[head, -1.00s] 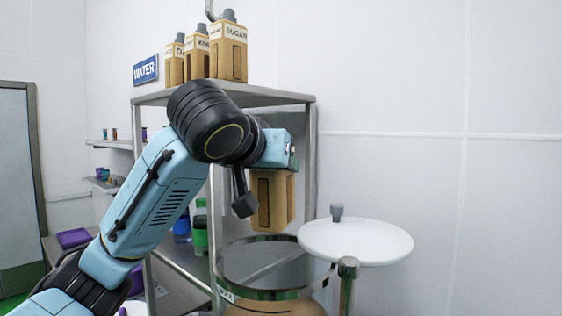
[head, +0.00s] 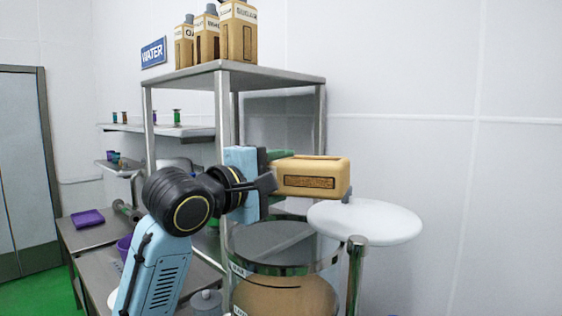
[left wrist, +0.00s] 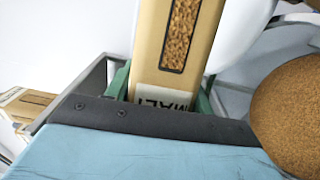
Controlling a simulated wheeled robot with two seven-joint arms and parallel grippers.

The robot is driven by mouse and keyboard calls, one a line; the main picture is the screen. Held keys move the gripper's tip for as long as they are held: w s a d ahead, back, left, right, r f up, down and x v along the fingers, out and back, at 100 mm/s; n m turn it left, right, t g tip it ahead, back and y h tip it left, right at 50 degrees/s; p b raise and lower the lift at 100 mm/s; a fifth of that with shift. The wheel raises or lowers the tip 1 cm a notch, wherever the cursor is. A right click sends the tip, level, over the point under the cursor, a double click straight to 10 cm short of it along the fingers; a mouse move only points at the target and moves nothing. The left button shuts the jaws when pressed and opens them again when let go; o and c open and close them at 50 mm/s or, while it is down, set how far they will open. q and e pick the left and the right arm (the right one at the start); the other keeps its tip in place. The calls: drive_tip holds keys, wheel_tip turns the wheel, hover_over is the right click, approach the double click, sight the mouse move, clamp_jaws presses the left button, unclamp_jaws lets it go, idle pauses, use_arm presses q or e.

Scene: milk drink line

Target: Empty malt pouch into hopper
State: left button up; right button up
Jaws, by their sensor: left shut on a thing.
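The malt pouch (head: 312,177) is a tan, box-shaped pack with a dark window. My left gripper (head: 278,172) is shut on it and holds it on its side above the hopper, its far end pointing right. In the left wrist view the pouch (left wrist: 176,45) shows its MALT label and grain in the window, between green fingers (left wrist: 160,92). The hopper (head: 283,262) is a clear, metal-rimmed drum with brown content, below the pouch; its content also shows in the left wrist view (left wrist: 290,110). The round white lid (head: 366,222) is swung aside to the right. My right gripper is not in view.
A metal shelf rack (head: 222,75) stands behind, with several tan packs (head: 239,30) on top. The wall side at right is clear.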

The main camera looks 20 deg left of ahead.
use_arm(q)
drive_tip(key=n+t, duration=0.1)
drive_tip(key=n, duration=0.1)
drive_tip(key=f+n+t, duration=0.1)
drive_tip(key=n, duration=0.2)
drive_tip(key=shift+s+d+f+b, duration=0.1)
drive_tip(key=shift+f+b, duration=0.05)
drive_tip(key=shift+b, duration=0.25)
drive_tip(key=shift+f+n+t+y, duration=0.3)
drive_tip(key=shift+n+t, duration=0.1)
drive_tip(key=shift+n, duration=0.7)
idle(1.0)
